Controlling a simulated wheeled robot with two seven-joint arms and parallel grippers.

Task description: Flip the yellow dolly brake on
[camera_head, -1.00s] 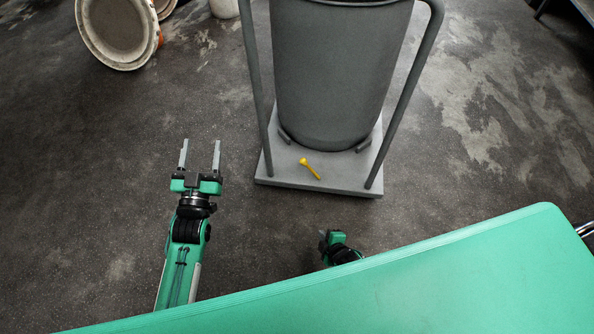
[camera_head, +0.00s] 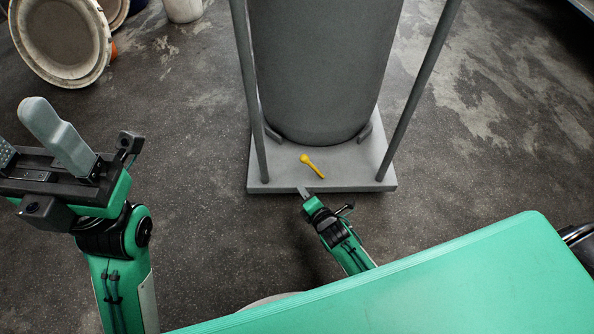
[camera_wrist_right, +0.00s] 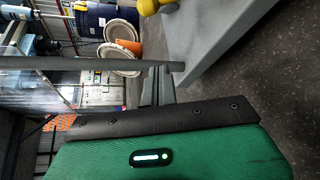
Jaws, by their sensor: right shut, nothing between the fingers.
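The yellow brake lever (camera_head: 311,165) sits on top of the grey dolly (camera_head: 350,180), near its front edge. Its rounded end is at the upper left and its narrow end slants to the lower right. My right gripper (camera_head: 304,192) is shut and empty at the dolly's front edge, just short of the lever and apart from it. In the right wrist view the shut fingers (camera_wrist_right: 158,85) lie beside the dolly's grey side (camera_wrist_right: 205,40). A yellow part, probably the lever, is cut off at the top edge. My left gripper (camera_head: 35,140) is open and empty at the far left.
A large grey vessel (camera_head: 318,80) stands on the dolly between two upright posts (camera_head: 248,90). Round lids (camera_head: 60,45) and a white bucket (camera_head: 183,10) stand at the upper left. A green surface (camera_head: 420,285) fills the lower right. Floor between left arm and dolly is clear.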

